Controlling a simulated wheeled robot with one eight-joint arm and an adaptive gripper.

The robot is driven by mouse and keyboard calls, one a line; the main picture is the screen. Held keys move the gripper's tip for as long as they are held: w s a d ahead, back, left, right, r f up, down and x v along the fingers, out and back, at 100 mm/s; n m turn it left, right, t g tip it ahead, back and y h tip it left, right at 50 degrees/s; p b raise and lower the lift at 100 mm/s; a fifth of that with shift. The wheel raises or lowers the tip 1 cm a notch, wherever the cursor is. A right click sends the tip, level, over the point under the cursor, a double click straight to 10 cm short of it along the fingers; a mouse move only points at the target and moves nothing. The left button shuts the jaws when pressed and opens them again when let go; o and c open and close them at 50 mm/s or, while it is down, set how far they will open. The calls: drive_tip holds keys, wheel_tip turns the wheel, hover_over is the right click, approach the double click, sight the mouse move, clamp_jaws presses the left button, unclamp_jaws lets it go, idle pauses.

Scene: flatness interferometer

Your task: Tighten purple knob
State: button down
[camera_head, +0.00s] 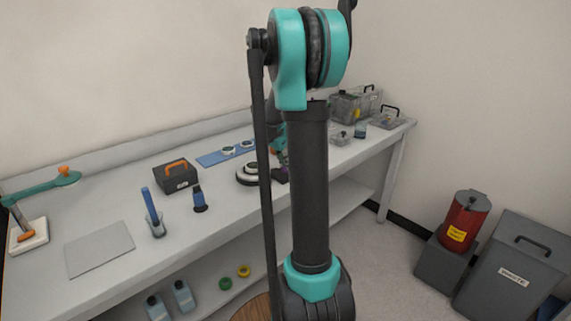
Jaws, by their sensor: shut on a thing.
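The flatness interferometer (247,174), a round stepped unit in black and silver, stands on the bench toward its right half. A small dark purple knob (281,175) shows at its right side, partly behind my arm. My gripper (279,161) reaches down there from a teal wrist part. It is shut on the purple knob, though my arm's upright links cover most of the fingers and the contact. I cannot tell how far the knob is turned.
On the bench are a blue mat (213,159) with round pieces, a black case (176,175), a blue-handled tool in a cup (156,225), a dark blue bottle (199,200), a grey sheet (99,248) and clear boxes (350,107). A red canister (465,222) stands right.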

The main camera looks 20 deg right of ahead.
drive_tip(key=c, duration=1.5)
unclamp_jaws()
drive_tip(key=shift+c, duration=0.2)
drive_tip(key=v, duration=1.2)
drive_tip(key=shift+a, duration=0.1)
drive_tip(key=s+a+f+n+t+y, duration=0.1)
drive_tip(key=s+a+f+n, duration=0.3)
drive_tip(key=s+f, duration=0.2)
drive_tip(key=s+a+f+n+y, duration=0.1)
drive_tip(key=s+a+f+n, duration=0.3)
drive_tip(key=s, duration=0.7)
drive_tip(key=s+a+f+n+t+y, duration=0.1)
drive_tip(key=s+a+f+n, duration=0.3)
drive_tip(key=s+f, duration=0.5)
drive_tip(key=shift+a+n+t+y, duration=0.3)
drive_tip(key=shift+a+n+y, duration=0.15)
drive_tip(key=shift+n, duration=0.35)
